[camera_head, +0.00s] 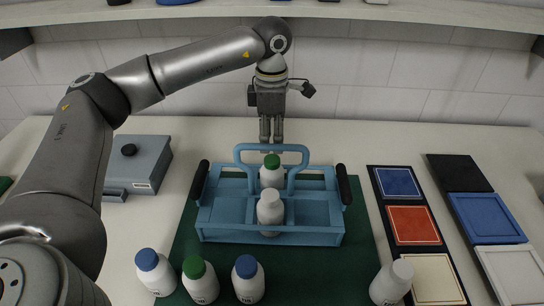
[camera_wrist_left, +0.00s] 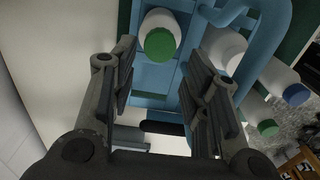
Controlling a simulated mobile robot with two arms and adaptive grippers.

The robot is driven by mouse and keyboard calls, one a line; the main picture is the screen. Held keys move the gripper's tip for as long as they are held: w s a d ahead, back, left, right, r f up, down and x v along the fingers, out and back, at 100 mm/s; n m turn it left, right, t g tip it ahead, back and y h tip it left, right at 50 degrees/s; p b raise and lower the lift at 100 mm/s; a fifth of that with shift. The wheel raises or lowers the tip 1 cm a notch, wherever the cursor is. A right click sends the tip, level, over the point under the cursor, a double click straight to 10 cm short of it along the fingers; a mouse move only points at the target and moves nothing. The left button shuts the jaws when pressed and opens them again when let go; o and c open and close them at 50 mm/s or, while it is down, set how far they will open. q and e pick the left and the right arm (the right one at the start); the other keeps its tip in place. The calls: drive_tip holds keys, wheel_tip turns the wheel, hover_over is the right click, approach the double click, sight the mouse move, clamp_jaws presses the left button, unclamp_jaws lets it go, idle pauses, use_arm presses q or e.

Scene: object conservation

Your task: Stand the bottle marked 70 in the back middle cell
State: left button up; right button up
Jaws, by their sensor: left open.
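A blue crate (camera_head: 225,217) with a raised handle and black side grips stands on a dark green mat. A white bottle with a green cap (camera_head: 272,178) stands upright in its back middle cell. A white-capped bottle (camera_head: 269,211) stands in front of it. My left gripper (camera_head: 271,147) is open and empty, pointing down at the back of the crate. In the left wrist view the green-capped bottle (camera_wrist_left: 160,38) shows ahead, between the lines of the fingers (camera_wrist_left: 165,75). I cannot read which bottle is marked 70. My right gripper is not in view.
In front stand a blue-capped bottle (camera_head: 154,273), a green-capped bottle (camera_head: 200,281), another blue-capped bottle (camera_head: 248,281) and a white-capped bottle (camera_head: 391,284). A grey box (camera_head: 146,165) is at left. Coloured panels (camera_head: 414,225) lie at right. A shelf (camera_head: 200,11) runs above.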

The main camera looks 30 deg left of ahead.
use_arm(q)
drive_tip(key=shift+r+b, duration=0.4)
drive_tip(key=shift+r, duration=1.95)
